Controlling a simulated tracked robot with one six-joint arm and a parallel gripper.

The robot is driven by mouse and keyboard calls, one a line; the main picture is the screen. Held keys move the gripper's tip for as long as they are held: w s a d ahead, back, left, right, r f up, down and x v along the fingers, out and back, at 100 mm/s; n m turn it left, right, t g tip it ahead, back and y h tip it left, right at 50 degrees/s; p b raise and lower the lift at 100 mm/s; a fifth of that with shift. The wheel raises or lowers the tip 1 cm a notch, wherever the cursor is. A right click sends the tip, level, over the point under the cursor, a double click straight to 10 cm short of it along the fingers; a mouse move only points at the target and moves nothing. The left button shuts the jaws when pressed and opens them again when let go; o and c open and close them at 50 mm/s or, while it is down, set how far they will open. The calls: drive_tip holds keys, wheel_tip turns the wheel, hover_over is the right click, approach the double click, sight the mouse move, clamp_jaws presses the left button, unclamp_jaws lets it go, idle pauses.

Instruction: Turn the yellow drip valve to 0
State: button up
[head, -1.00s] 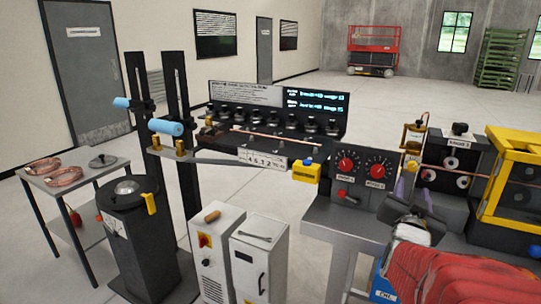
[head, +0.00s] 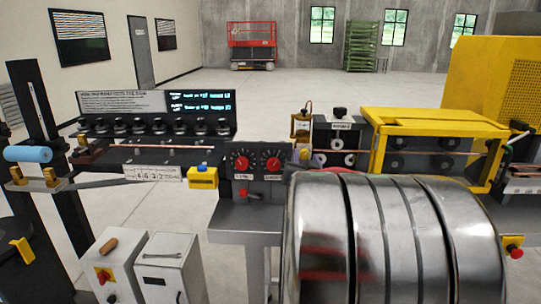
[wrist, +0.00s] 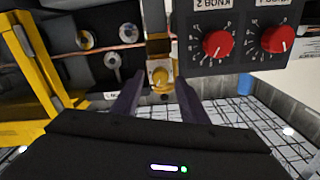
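The yellow drip valve (wrist: 160,77) shows in the wrist view as a round knob on a small yellowish block, below a brass-coloured fitting. In the head view its brass and glass oiler body (head: 300,126) stands left of the rollers, with the lower part mostly hidden by my gripper and arm. My gripper (wrist: 159,88) is open, with its two dark fingers on either side of the knob in the picture. I cannot tell whether they touch it or how far around it they reach. The knob's setting is too small to read.
Two red knobs (head: 257,163) on a dark panel (wrist: 243,60) sit close beside the valve. Rollers (head: 342,143) with a copper tube and a yellow guard frame (head: 425,114) stand on its other side. A yellow box (head: 203,178) is further left.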

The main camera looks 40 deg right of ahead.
drive_tip(key=shift+x, duration=0.85)
drive_tip(key=shift+c, duration=0.2)
clamp_jaws()
